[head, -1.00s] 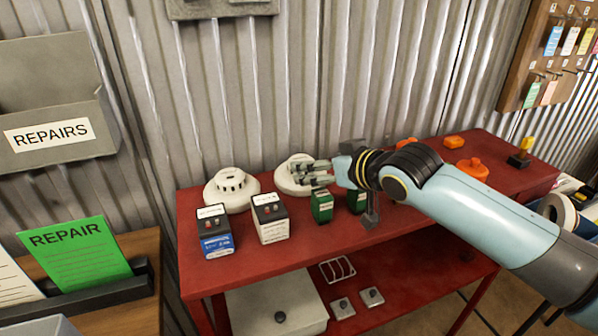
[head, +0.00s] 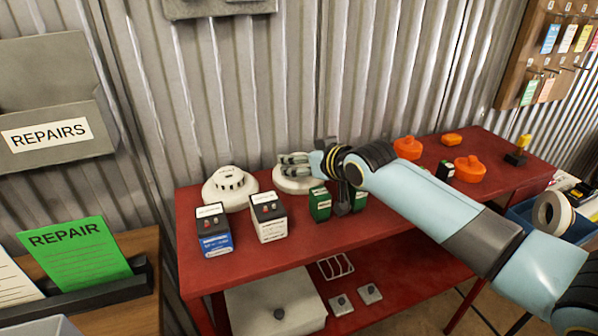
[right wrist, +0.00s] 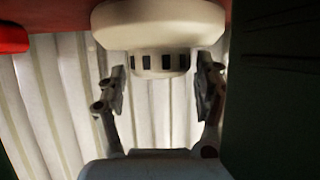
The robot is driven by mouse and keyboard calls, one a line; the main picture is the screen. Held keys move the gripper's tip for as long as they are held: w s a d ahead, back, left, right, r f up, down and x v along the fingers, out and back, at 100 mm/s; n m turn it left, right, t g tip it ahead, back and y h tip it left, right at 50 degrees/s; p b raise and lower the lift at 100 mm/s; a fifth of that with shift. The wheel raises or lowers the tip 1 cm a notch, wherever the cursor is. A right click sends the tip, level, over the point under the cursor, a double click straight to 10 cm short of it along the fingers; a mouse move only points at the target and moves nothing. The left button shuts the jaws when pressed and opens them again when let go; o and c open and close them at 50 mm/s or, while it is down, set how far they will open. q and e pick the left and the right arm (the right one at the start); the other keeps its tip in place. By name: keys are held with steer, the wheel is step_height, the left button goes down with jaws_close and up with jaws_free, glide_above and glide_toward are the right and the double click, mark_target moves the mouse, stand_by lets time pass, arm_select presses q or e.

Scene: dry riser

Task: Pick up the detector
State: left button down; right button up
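Two round white detectors stand at the back of the red table (head: 330,235). The left detector (head: 229,189) is fully clear. The right detector (head: 291,186) is partly hidden by my right gripper (head: 280,164). In the right wrist view this detector (right wrist: 158,30) appears inverted, with dark slots around its narrower part. The two fingers of my right gripper (right wrist: 159,88) are open, one on either side of that slotted part, with small gaps showing. My left gripper is not in view.
A blue-and-white box (head: 214,231), a white box (head: 268,218) and a green box (head: 319,205) stand in front of the detectors. Another green box is partly behind my right wrist. Orange domed items (head: 470,168) sit further right. The corrugated wall (head: 270,90) is close behind.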

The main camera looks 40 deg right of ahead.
steer(key=c, duration=0.9)
